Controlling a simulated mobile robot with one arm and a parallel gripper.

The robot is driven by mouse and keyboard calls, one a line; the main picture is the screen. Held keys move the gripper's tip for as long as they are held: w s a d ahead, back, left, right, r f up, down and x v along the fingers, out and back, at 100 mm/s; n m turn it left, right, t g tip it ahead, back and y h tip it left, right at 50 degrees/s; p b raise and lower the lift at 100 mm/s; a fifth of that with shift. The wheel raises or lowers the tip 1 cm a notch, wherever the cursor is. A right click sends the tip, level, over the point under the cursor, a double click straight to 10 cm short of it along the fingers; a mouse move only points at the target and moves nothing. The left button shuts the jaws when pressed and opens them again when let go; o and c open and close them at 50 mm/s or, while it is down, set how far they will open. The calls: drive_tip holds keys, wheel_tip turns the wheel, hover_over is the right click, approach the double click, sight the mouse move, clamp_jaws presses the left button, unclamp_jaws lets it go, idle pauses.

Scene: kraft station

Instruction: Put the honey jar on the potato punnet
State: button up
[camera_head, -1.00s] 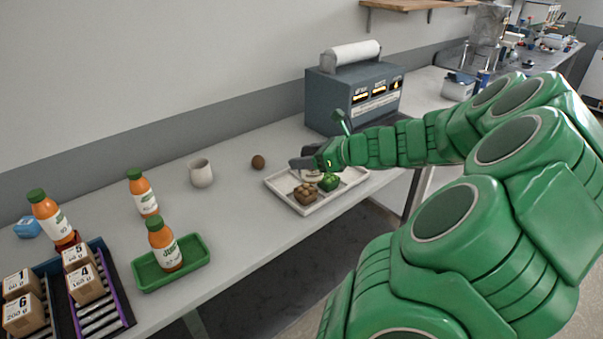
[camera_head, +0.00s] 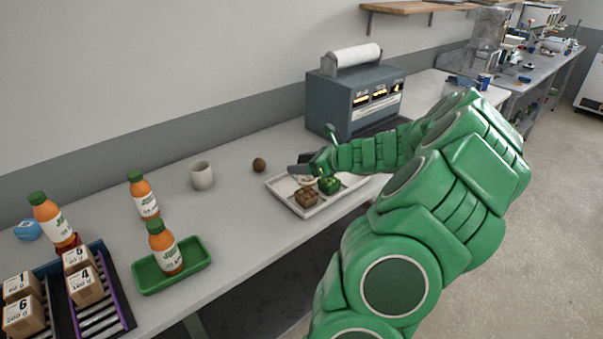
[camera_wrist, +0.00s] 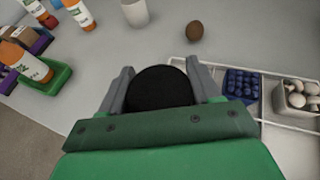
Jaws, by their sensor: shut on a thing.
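My gripper (camera_wrist: 163,90) is shut on a round thing with a black top (camera_wrist: 160,88), which I take to be the honey jar seen from above. Its sides and label are hidden. In the head view my gripper (camera_head: 303,165) is over the back left part of the white tray, and the jar cannot be made out there. The potato punnet (camera_head: 306,197), small with brown contents, sits in the front left part of the tray, just in front of my gripper. It cannot be seen in the wrist view.
The white tray (camera_head: 285,198) also holds a green punnet (camera_head: 329,184), a blueberry punnet (camera_wrist: 242,85) and a mushroom punnet (camera_wrist: 298,95). A grey machine (camera_head: 335,100) stands behind.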

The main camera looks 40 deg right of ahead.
drive_tip(key=shift+w+d+f, duration=0.1)
drive_tip(key=shift+w+f, duration=0.1)
drive_tip(key=shift+f, duration=0.05)
drive_tip(key=shift+d+f, duration=0.1)
drive_tip(key=shift+f, duration=1.5)
drive_tip(key=shift+w+f, duration=0.1)
drive_tip(key=o, duration=1.3)
